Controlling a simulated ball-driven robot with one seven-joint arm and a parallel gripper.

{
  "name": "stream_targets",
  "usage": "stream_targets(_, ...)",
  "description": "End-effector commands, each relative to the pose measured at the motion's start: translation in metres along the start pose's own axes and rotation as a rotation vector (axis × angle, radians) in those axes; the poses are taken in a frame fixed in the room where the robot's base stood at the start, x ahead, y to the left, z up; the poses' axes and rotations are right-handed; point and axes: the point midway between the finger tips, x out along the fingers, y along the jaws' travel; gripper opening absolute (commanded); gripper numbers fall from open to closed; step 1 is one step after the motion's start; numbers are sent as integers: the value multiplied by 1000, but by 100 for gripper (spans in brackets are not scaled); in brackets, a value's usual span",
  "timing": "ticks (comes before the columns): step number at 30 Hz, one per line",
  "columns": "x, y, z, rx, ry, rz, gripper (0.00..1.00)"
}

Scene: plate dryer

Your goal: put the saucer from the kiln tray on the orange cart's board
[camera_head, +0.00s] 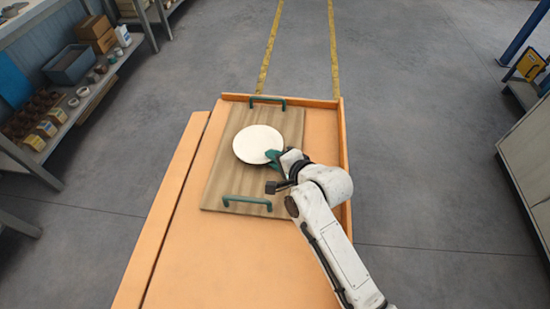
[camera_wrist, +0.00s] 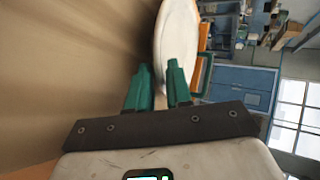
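The white saucer (camera_head: 258,144) is over the far half of the wooden board (camera_head: 233,181), which has green handles and lies on the orange cart (camera_head: 220,262). My gripper (camera_head: 272,158) is at the saucer's near right rim. In the wrist view, the green fingers of my gripper (camera_wrist: 160,78) stand close together on either side of the rim of the saucer (camera_wrist: 178,35), seemingly shut on it. The saucer is seen nearly edge-on there, with the blurred board at left. I cannot tell whether the saucer touches the board. I cannot make out a kiln tray.
The cart has a raised rim (camera_head: 344,130) on its right and far sides. A shelf (camera_head: 90,95) with boxes and small pots stands at the left. A grey cabinet (camera_head: 528,150) stands at the far right. Clear floor lies beyond the cart, with yellow lines.

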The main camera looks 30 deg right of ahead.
Motion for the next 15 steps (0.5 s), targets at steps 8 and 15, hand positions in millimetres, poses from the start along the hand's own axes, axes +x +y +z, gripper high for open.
stream_targets(8,-11,0,0,0,0,0,20)
stream_targets(15,-56,0,0,1,1,1,20)
